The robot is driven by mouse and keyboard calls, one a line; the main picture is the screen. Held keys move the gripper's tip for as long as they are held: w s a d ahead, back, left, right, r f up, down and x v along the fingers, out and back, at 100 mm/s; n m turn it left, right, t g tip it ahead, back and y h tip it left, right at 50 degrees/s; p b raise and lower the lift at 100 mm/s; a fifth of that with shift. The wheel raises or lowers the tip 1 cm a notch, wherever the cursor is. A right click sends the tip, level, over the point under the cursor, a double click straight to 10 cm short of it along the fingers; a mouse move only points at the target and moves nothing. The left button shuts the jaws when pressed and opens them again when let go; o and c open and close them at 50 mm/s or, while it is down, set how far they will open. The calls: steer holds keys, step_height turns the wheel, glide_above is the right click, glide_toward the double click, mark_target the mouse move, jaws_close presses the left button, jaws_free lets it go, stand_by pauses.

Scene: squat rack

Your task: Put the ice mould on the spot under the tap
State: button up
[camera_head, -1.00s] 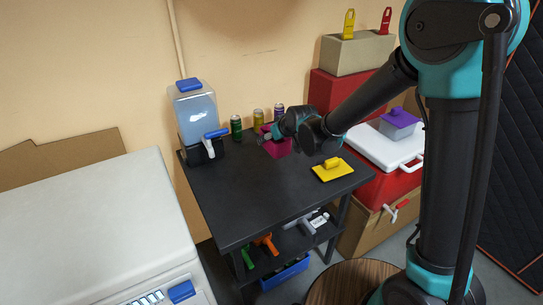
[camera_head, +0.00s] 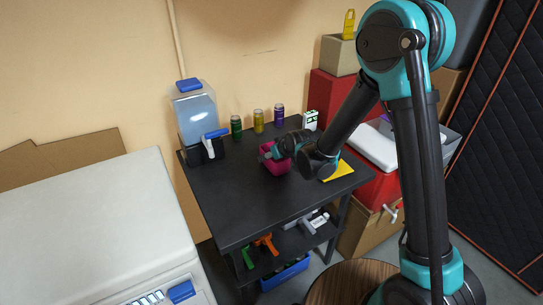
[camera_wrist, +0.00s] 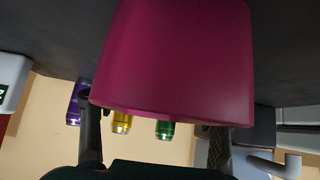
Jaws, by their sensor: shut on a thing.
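The ice mould looks to be the magenta block-like tub (camera_head: 277,167), over the dark table's middle. It fills much of the wrist view (camera_wrist: 180,60), between the two dark fingers. My gripper (camera_head: 271,153) is shut on it; the fingers also show in the wrist view (camera_wrist: 155,135). Whether its base touches the tabletop I cannot tell. The tap (camera_head: 212,137) has a blue handle and white spout, on the clear water container (camera_head: 196,115) at the table's back left. The mould is to the right of the tap, apart from it. The spot under the tap is not clearly visible.
Green (camera_head: 236,127), yellow (camera_head: 258,121) and purple (camera_head: 279,115) cans stand along the table's back edge. A yellow flat thing (camera_head: 338,171) lies at the right, partly behind my arm. The dark tabletop (camera_head: 225,195) is clear at front left. A white chest (camera_head: 90,225) stands left.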

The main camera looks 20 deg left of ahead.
steer(key=shift+f, duration=0.1)
steer(key=o, duration=1.4)
steer(key=shift+c, duration=0.2)
steer(key=shift+r, duration=0.2)
step_height(320, 180, up, 8)
glide_above(278, 167)
steer(key=w+d, duration=0.1)
steer(key=w, duration=0.1)
steer(key=shift+w+d+r, duration=0.1)
steer(key=shift+w+r, duration=0.05)
steer(key=shift+r, duration=0.05)
